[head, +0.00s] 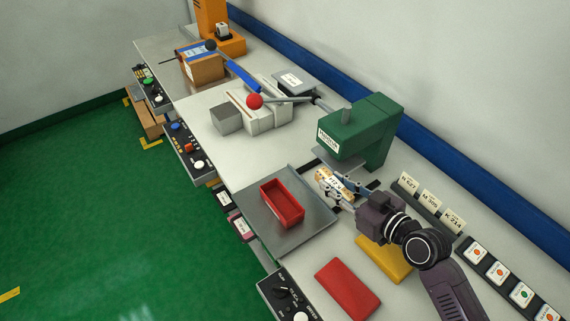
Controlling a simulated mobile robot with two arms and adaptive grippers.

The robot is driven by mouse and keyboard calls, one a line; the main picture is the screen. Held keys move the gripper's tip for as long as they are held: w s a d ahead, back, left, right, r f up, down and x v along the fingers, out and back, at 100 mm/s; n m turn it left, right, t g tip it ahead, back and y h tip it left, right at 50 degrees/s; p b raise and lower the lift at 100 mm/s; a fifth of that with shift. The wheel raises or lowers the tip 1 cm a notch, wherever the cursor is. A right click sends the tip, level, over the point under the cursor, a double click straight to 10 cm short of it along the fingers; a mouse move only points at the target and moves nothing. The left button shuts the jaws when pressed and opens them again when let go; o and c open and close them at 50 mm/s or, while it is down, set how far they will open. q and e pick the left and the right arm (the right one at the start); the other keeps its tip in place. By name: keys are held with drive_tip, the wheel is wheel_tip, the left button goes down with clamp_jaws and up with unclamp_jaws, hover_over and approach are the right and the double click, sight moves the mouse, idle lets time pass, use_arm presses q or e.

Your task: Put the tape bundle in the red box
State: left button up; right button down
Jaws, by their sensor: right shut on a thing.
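The red box (270,211) is a small open tray that stands on a grey metal plate (303,234) in the middle of the bench. It looks empty. My right gripper (336,186) comes in from the lower right and is shut on the tape bundle (325,177), a small pale and orange piece with dark printing. The bundle is to the right of the red box and a little farther back, next to the green press. The fingers hide part of the bundle, and I cannot tell whether it touches the bench. My left gripper is not in view.
A green press (365,130) stands just behind the bundle. A red pad (347,288) and a yellow block (384,258) lie nearer. Label cards (431,200) stand at the right.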

use_arm(q)
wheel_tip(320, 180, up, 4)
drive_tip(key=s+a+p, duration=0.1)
drive_tip(key=p, duration=0.3)
use_arm(e)
drive_tip(key=w+a+r, duration=0.1)
drive_tip(key=w+a, duration=0.2)
drive_tip(key=a, duration=1)
drive_tip(key=f+b, duration=0.4)
drive_tip(key=b, duration=0.1)
drive_tip(key=shift+s+a+f, duration=0.1)
drive_tip(key=shift+s+f, duration=0.15)
drive_tip(key=shift+s, duration=0.15)
drive_tip(key=shift+f+b, duration=0.55)
drive_tip(key=shift+f, duration=0.2)
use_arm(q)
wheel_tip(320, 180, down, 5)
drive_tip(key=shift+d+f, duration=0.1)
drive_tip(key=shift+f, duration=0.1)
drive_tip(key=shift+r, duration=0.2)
use_arm(e)
drive_tip(key=c, duration=1.5)
unclamp_jaws()
drive_tip(key=shift+c, duration=0.2)
